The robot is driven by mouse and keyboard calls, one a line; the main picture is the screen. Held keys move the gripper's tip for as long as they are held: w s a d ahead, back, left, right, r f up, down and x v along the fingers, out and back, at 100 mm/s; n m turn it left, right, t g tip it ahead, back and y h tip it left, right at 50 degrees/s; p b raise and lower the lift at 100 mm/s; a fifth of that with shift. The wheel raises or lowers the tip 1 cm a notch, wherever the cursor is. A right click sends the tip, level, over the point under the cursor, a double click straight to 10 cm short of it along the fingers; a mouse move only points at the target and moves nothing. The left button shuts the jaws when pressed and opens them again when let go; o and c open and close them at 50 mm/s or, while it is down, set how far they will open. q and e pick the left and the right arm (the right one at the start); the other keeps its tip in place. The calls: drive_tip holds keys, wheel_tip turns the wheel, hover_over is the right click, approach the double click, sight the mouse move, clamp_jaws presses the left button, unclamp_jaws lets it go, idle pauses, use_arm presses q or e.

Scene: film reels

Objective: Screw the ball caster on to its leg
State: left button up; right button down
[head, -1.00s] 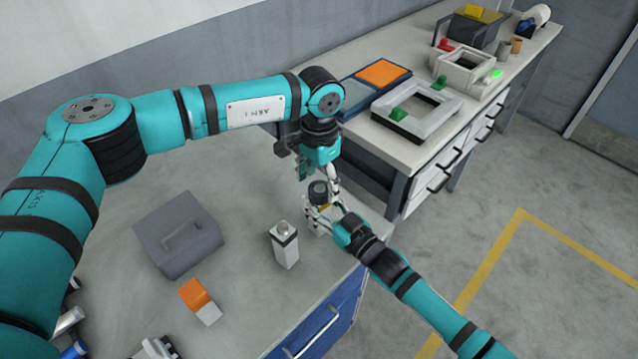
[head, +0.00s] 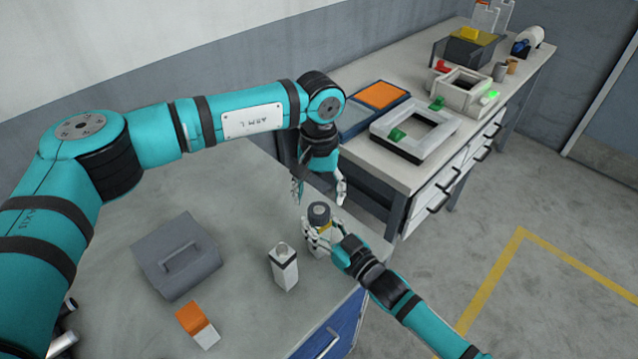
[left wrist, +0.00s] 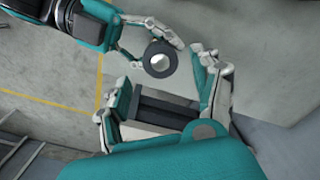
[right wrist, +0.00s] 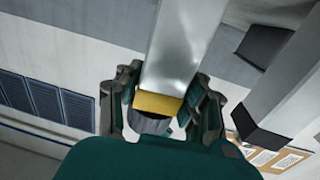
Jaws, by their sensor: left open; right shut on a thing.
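The ball caster (head: 319,211) is a dark round piece with a pale ball in its middle, clearest in the left wrist view (left wrist: 160,60). It sits on top of a pale square leg with a yellow band, which also shows in the right wrist view (right wrist: 182,45). My right gripper (head: 322,230) is shut around the leg near the yellow band, just under the caster. Its fingers hide part of the join, so I cannot tell how tight it is. My left gripper (head: 319,192) is open and empty, a little above the caster, with its fingers spread.
A second pale leg (head: 284,272) with a dark band stands left of the held one. A grey case (head: 178,255) and an orange-and-white block (head: 197,325) lie further left. The near bench edge is close to the right gripper. A side bench (head: 400,190) stands behind.

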use_arm(q)
drive_tip(key=n, duration=0.7)
drive_tip(key=shift+r, duration=0.15)
drive_tip(key=n, duration=0.6)
drive_tip(key=shift+r, duration=0.15)
drive_tip(key=n, duration=0.4)
drive_tip(key=shift+r+n, duration=0.1)
drive_tip(key=shift+n, duration=0.2)
drive_tip(key=n, duration=0.6)
drive_tip(key=shift+r+n, duration=0.15)
drive_tip(key=shift+n, duration=0.15)
drive_tip(key=n, duration=0.6)
drive_tip(key=shift+r+n, duration=0.15)
drive_tip(key=shift+n, duration=0.15)
drive_tip(key=n, duration=1)
drive_tip(key=shift+r+n, duration=0.2)
drive_tip(key=shift+n, duration=0.2)
drive_tip(key=n, duration=0.5)
drive_tip(key=shift+r, duration=0.1)
